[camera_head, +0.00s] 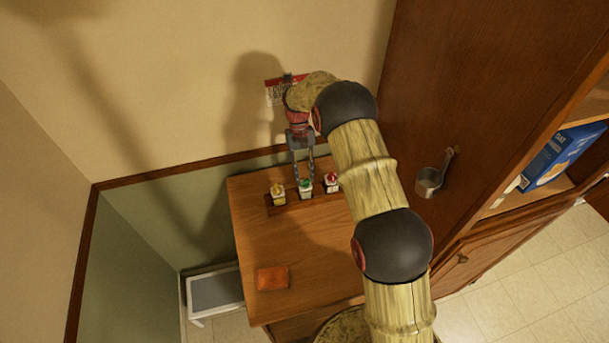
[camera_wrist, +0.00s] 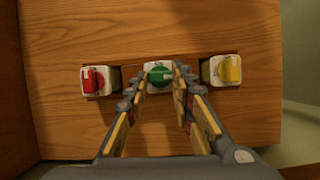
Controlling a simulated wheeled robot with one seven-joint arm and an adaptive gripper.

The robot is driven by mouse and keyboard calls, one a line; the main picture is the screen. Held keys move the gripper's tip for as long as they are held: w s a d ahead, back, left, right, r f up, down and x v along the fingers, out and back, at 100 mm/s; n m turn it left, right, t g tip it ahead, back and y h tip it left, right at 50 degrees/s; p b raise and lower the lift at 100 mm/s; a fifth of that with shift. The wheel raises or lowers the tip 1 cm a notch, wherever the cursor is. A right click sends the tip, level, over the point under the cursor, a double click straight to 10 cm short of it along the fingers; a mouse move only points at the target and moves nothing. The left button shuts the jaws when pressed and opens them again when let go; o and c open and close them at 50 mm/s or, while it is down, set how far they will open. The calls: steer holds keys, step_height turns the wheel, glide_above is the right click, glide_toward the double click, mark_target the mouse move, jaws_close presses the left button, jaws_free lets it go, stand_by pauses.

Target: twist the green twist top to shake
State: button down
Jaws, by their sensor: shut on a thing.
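Three small white shakers with twist tops stand in a row on the wooden counter. The green twist top (camera_wrist: 159,74) is on the middle one, and it also shows in the head view (camera_head: 305,184). The red twist top (camera_wrist: 92,81) is on the left in the wrist view, and the yellow twist top (camera_wrist: 229,69) is on the right. My gripper (camera_wrist: 158,78) points down at the middle shaker, with a finger on each side of it, shut on the green top. In the head view my gripper (camera_head: 304,180) comes down from above. The exact finger contact is partly hidden.
The shakers sit in a dark wooden rack (camera_head: 261,208) near the wall edge of the counter (camera_head: 254,243). An orange cloth-like square (camera_head: 272,278) lies toward the front. A tall wooden cabinet with a hanging metal cup (camera_head: 430,181) stands at the right.

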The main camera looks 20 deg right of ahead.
stand_by(0.4)
steer(key=c, duration=1.6)
jaws_free()
steer(key=shift+o, duration=0.5)
steer(key=v, duration=1.2)
steer(key=shift+a, duration=0.15)
